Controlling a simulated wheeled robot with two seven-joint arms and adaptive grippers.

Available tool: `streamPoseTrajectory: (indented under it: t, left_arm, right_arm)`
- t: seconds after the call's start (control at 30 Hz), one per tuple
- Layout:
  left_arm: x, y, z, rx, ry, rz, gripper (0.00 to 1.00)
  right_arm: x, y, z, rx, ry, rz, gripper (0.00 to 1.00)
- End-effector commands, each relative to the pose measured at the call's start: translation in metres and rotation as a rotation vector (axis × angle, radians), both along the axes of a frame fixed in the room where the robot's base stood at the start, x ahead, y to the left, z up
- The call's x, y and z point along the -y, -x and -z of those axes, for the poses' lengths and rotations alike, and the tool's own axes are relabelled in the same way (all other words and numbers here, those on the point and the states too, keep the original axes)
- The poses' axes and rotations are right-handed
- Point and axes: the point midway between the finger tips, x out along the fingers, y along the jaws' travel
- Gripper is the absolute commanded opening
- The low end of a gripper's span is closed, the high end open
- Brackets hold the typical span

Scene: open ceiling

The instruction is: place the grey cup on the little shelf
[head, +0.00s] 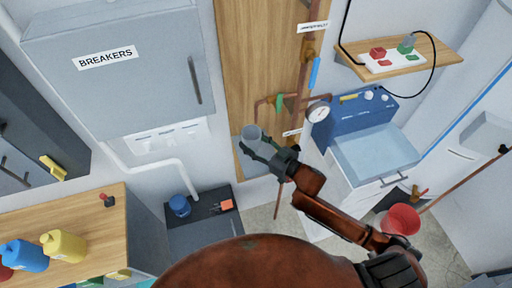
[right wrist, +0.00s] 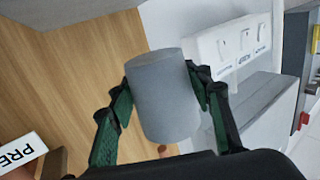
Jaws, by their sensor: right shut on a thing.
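The grey cup (head: 252,134) is held in the air in the head view, in front of the wooden panel. My right gripper (head: 262,148) is shut on it, with its fingers on both sides of the cup. In the right wrist view the grey cup (right wrist: 163,97) sits slightly tilted between the dark green fingers of the right gripper (right wrist: 165,100). A small wooden shelf (head: 440,56) is on the wall at the upper right, well away from the cup. My left gripper is not in view.
A power strip (head: 397,60) with red and green items and a black cable takes up much of the shelf. A grey breaker cabinet (head: 130,90) hangs at the left. A dark ledge (head: 212,203) holds a blue container (head: 180,205). A gauge (head: 318,112) and pipes are right of the cup.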

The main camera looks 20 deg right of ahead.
Motion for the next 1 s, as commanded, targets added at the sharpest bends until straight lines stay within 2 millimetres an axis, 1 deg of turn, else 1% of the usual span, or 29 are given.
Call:
streamPoseTrajectory:
  t: [0.03, 0.2, 0.27, 0.37, 0.5, 0.57, 0.83, 0.97, 1.0]
  left_arm:
    - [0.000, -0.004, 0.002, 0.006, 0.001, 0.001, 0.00]
    - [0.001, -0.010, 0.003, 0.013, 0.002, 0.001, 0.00]
    - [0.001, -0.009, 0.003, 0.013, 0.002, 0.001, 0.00]
    - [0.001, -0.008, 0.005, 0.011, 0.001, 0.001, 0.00]
    - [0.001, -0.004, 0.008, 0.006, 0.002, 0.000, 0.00]
    - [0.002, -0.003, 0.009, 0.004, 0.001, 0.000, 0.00]
    - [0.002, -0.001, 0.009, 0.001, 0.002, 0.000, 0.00]
    - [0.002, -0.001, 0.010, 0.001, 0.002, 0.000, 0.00]
    - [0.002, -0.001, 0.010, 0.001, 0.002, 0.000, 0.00]
  right_arm:
    - [0.006, -0.003, 0.009, -0.002, 0.001, 0.002, 0.21]
    - [0.013, -0.007, 0.018, 0.001, -0.001, 0.000, 0.21]
    - [0.014, -0.008, 0.020, 0.001, -0.001, 0.000, 0.21]
    - [0.020, -0.012, 0.028, -0.001, 0.001, 0.001, 0.21]
    - [0.020, -0.012, 0.050, -0.003, -0.003, 0.000, 0.21]
    - [0.020, -0.012, 0.057, -0.001, -0.002, 0.000, 0.21]
    - [0.020, -0.011, 0.058, 0.001, -0.001, -0.001, 0.21]
    - [0.019, -0.011, 0.061, 0.001, -0.001, -0.001, 0.21]
    - [0.019, -0.011, 0.062, 0.001, -0.001, -0.001, 0.47]
